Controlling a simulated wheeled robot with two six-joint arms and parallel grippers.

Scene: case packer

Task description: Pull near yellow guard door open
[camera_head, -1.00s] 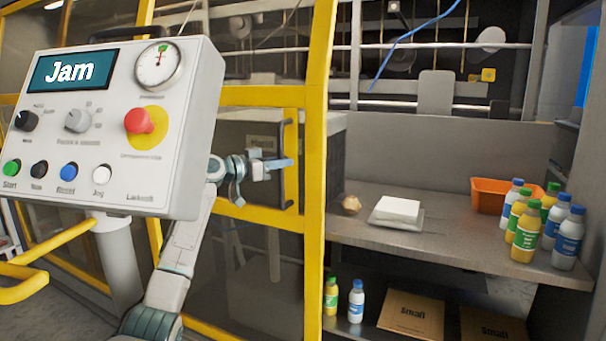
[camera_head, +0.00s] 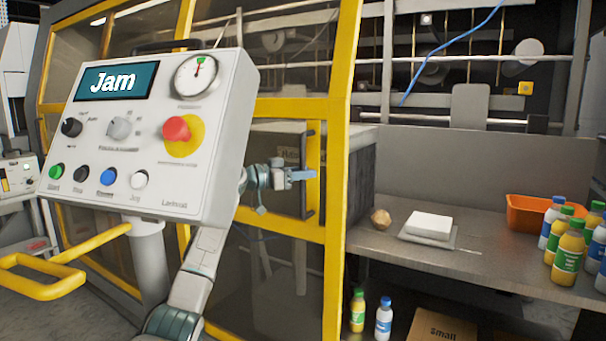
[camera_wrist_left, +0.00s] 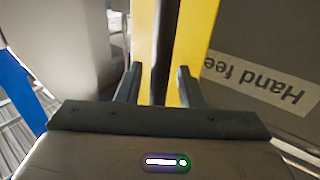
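The near yellow guard door (camera_head: 283,231) has a yellow frame with dark see-through panels. It looks shut against the tall yellow post beside it. Its dark upright bar handle (camera_head: 310,142) is on the door's right side. My left gripper (camera_head: 304,174) is at the handle, level with its middle. In the left wrist view, the two dark fingertips (camera_wrist_left: 158,80) stand apart. The dark handle bar (camera_wrist_left: 165,40) runs between them in front of the yellow frame, with gaps showing beside it. Whether a finger touches the bar is hard to tell. My right gripper is not in view.
A control panel (camera_head: 150,185) reading "Jam" stands close at left, in front of my left arm. A yellow rail (camera_head: 75,253) is below it. Right of the door, a grey shelf (camera_head: 440,262) holds a white block (camera_head: 429,226), an orange bin (camera_head: 527,211) and several bottles.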

